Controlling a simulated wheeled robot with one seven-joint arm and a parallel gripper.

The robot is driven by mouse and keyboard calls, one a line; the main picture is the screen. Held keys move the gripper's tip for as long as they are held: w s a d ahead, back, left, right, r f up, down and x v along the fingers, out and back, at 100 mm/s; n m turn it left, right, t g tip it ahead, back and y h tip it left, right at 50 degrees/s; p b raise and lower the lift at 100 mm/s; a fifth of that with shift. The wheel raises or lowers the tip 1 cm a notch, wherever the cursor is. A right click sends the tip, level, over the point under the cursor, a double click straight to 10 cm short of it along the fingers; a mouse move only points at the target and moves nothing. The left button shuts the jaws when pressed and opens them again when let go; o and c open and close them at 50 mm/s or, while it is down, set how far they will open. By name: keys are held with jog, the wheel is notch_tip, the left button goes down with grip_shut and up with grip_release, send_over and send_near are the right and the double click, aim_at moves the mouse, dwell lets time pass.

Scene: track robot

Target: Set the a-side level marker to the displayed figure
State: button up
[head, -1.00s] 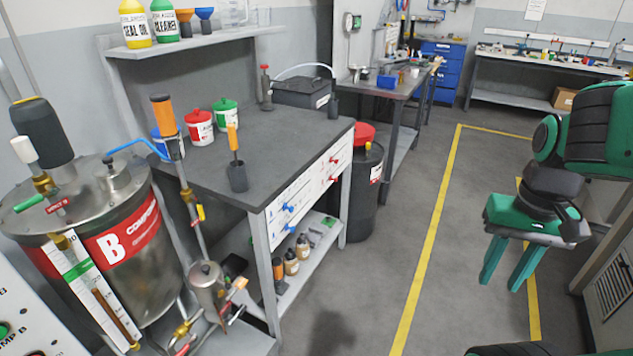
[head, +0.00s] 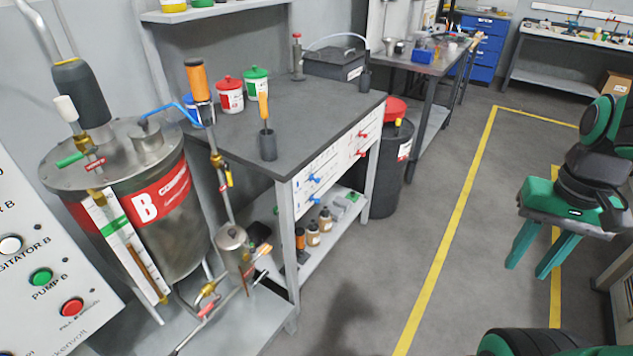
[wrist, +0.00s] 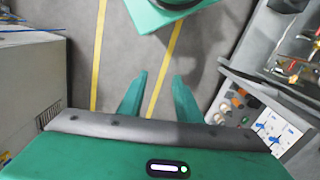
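My gripper (head: 543,257) hangs at the right of the head view, over the floor and well away from the bench. Its two green fingers are apart with nothing between them; they also show in the wrist view (wrist: 157,97). A steel tank marked B (head: 150,235) stands at left, with a white level scale (head: 122,240) bearing a green band. A white board (head: 335,165) on the bench front has blue knobs (head: 313,181) and red knobs (head: 362,134); its lettering is too small to read. I cannot identify an A-side marker or a displayed figure.
A button panel (head: 40,255) is at the far left. The grey bench (head: 325,105) holds red and green cans and an orange-handled tool in a dark cup (head: 268,146). The floor with yellow lines (head: 450,220) is clear.

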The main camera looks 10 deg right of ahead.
jog(key=shift+o, duration=0.2)
jog(key=shift+s+r, duration=0.2)
jog(key=shift+s, duration=0.2)
jog(key=m+t+y, duration=1.2)
jog(key=m+t, duration=0.2)
jog(key=m, duration=0.3)
send_near(319, 182)
jog(key=x, duration=0.8)
jog(key=shift+w+a, duration=0.2)
jog(key=shift+w, duration=0.15)
